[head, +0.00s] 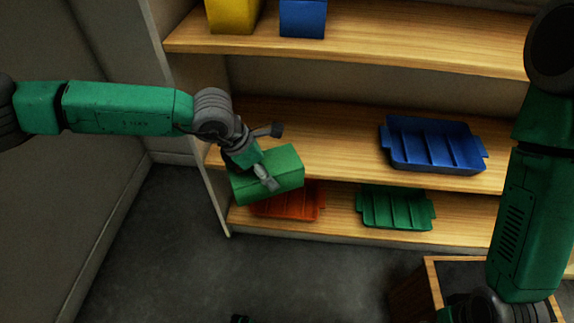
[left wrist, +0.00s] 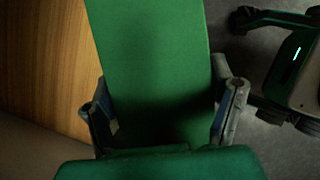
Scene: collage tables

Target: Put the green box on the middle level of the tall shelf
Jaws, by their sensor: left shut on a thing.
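The green box (head: 283,172) is in my left gripper (head: 256,178), in front of the left part of the tall shelf, near the front edge of its middle level (head: 335,145). In the left wrist view the green box (left wrist: 150,70) lies between the two fingers of the left gripper (left wrist: 168,120), which are shut on its sides. From these views I cannot tell whether the box touches the shelf board. My right arm comes in at the right of the head view; the fingers of its gripper are not clearly seen.
A blue tray (head: 432,146) lies on the middle level at right. An orange-red tray (head: 292,203) and a green tray (head: 395,208) lie on the lower level. A yellow box (head: 232,14) and a blue box (head: 303,18) stand on the upper level. A wooden crate (head: 432,283) stands on the floor.

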